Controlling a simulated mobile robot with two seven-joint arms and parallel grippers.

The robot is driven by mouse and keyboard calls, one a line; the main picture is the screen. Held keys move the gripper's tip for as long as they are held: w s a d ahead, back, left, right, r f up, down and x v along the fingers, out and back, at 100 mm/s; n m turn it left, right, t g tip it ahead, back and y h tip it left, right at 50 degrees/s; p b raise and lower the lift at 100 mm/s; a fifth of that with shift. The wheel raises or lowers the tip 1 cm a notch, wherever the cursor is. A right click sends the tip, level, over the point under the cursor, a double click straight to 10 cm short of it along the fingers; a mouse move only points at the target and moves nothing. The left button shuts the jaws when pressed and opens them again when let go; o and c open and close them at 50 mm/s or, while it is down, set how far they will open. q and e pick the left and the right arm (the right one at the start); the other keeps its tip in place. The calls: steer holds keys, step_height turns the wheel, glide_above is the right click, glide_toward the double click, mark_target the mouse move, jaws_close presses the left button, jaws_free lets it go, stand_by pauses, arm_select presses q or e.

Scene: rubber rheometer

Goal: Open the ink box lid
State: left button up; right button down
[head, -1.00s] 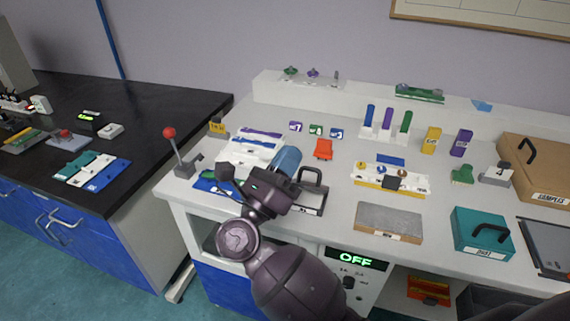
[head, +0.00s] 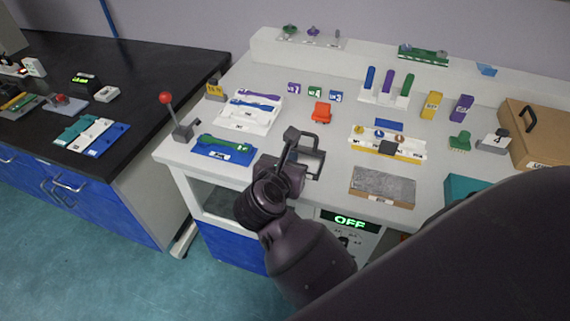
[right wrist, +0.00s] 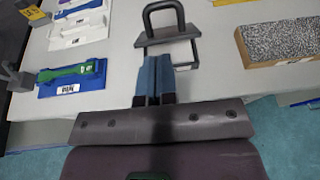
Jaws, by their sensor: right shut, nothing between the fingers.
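A small dark box with a black loop handle, which I take for the ink box (head: 311,155), stands near the table's front edge. In the right wrist view its lid is a dark grey plate (right wrist: 167,36) with the handle upright, and a thin frame shows below it. Whether the lid is raised is not clear. My right gripper (head: 284,172) is at the box's near left side and hides part of it. In the right wrist view its blue fingers (right wrist: 154,68) are shut and empty, close to the lid's near edge. My left gripper is not in view.
A blue tray with a green tool (head: 224,148) and a white tray (head: 235,125) lie left of the box. A speckled grey block (head: 383,184) lies to the right. A red-knobbed lever (head: 176,120) stands at the left edge. A dark arm part covers the lower right.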

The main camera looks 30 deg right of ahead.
mark_target(305, 135)
steer(key=x, duration=0.2)
steer(key=b+x, duration=0.1)
steer(key=x, duration=0.2)
steer(key=r+x, duration=0.1)
steer(key=x, duration=0.2)
steer(key=shift+w+d+f, duration=0.1)
steer(key=shift+w+d, duration=0.15)
steer(key=shift+d, duration=0.05)
steer(key=shift+w+d, duration=0.2)
